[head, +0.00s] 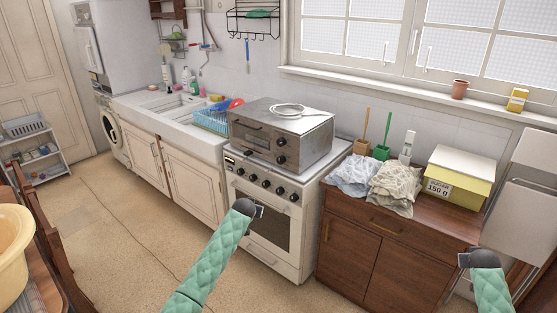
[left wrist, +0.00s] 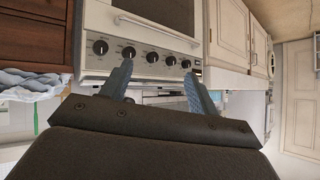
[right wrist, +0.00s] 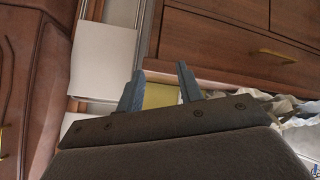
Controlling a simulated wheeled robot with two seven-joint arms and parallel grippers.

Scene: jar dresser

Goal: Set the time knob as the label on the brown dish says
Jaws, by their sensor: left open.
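A metal countertop oven (head: 255,143) stands on the white stove (head: 240,222); two dark knobs (head: 281,151) sit on the right of its front. The stove front has its own row of black knobs (head: 266,184), seen also in the left wrist view (left wrist: 129,53). I cannot tell which knob is the time knob. I make out no brown dish or its label. My left gripper (head: 259,211) is open and empty in front of the stove, apart from the knobs. My right gripper (head: 463,260) is open and empty before the brown dresser (head: 345,255).
On the dresser are crumpled cloths (head: 393,185) and a yellow box (head: 462,177) with a white lid and a "SUGAR 150 g" label. A pale ring-shaped item (head: 287,110) lies on the oven. A sink counter (head: 150,108) is left. Floor in front is clear.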

